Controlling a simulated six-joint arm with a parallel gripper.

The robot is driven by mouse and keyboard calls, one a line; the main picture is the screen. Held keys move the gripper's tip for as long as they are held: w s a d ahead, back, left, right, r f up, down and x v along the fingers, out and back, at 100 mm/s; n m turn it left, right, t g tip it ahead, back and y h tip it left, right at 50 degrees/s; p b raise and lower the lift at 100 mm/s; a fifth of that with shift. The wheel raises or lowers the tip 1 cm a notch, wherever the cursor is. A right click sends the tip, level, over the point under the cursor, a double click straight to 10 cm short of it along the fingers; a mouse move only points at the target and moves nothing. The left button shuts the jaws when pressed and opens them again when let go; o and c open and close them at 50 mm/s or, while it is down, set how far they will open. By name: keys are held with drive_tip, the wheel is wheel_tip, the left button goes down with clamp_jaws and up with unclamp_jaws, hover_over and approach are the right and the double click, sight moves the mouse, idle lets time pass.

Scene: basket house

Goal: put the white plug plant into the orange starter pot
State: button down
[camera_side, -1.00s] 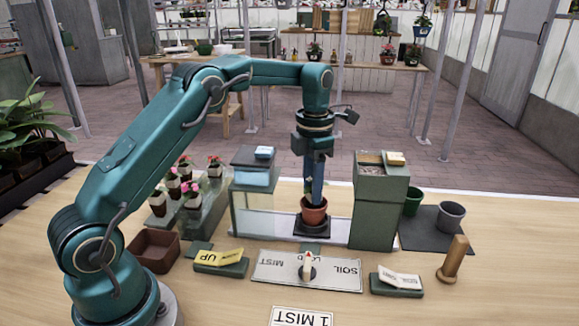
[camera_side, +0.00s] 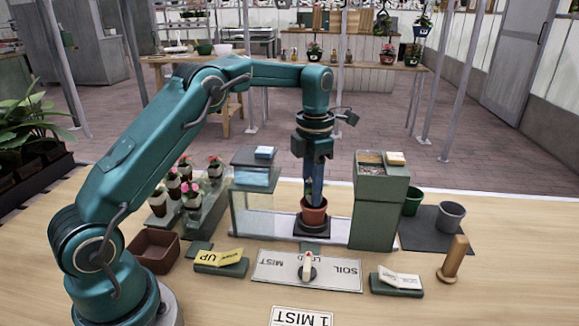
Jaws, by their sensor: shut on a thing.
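The orange starter pot (camera_side: 314,212) stands upright on a dark square base between the glass-sided box and the green block. My gripper (camera_side: 313,194) points straight down at the pot's mouth, with its tips at about rim level. It is shut on a plug plant, of which only a little green (camera_side: 307,188) shows beside the fingers. Its flower colour and its plug are hidden by the fingers and the pot. I cannot tell whether the plug touches the pot's inside.
Several potted flowering plants (camera_side: 187,187) stand in a rack at left, near a brown empty tray (camera_side: 154,251). The glass-sided box (camera_side: 257,215) and the tall green block (camera_side: 377,206) flank the pot closely. A lever panel (camera_side: 335,274) lies in front.

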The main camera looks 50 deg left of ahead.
unclamp_jaws()
idle(0.5)
drive_tip(key=shift+r, duration=2.5)
